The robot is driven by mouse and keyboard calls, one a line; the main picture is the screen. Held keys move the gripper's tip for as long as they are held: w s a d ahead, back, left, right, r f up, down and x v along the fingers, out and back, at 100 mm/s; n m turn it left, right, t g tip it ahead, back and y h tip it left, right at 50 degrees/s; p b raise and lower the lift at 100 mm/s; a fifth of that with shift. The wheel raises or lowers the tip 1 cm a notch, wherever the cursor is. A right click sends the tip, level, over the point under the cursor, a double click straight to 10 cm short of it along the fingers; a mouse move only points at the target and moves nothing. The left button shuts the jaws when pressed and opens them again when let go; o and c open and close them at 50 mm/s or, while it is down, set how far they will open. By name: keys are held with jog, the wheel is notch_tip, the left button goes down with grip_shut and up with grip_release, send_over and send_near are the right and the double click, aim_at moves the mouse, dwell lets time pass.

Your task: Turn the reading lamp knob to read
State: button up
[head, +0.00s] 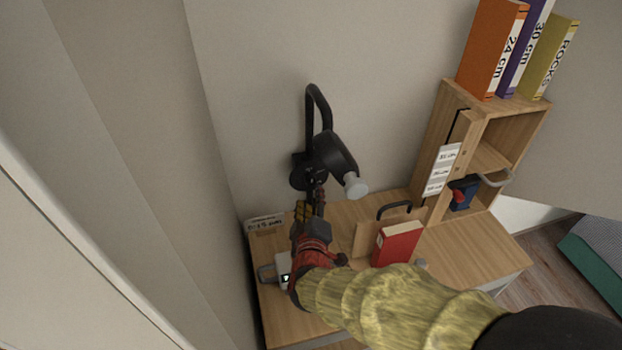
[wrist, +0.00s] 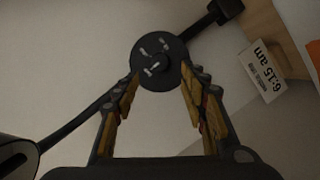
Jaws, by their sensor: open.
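The black reading lamp (head: 335,155) is fixed to the wall above the desk, with a curved arm and a pale-tipped head. Its round black base (head: 300,172) is on the wall, partly hidden by the lamp head and my gripper. In the wrist view the round knob plate (wrist: 159,62) shows pale marks and a small knob (wrist: 158,63) at its middle. My gripper (head: 311,196) is just below the lamp base in the head view. In the wrist view my gripper (wrist: 160,95) is open and empty, with the fingertips on either side of the plate's lower part. I cannot tell whether they touch it.
The wooden desk (head: 470,252) holds a red book (head: 397,244) on a wooden stand. A wooden shelf unit (head: 498,130) stands at the right with upright binders (head: 492,50) on top. A 6:15 am label (wrist: 264,76) shows in the wrist view. The wall around the lamp is bare.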

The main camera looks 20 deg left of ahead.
aim_at(311, 183)
jog(key=b+x, duration=0.2)
jog(key=x, duration=0.4)
jog(key=shift+w+a+f+b, duration=0.1)
jog(key=shift+w+f+b, duration=0.1)
jog(key=shift+b, duration=0.2)
jog(key=shift+w+a, duration=0.2)
jog(key=shift+w, duration=0.45)
jog(key=c, duration=0.3)
jog(key=c, duration=0.7)
grip_shut()
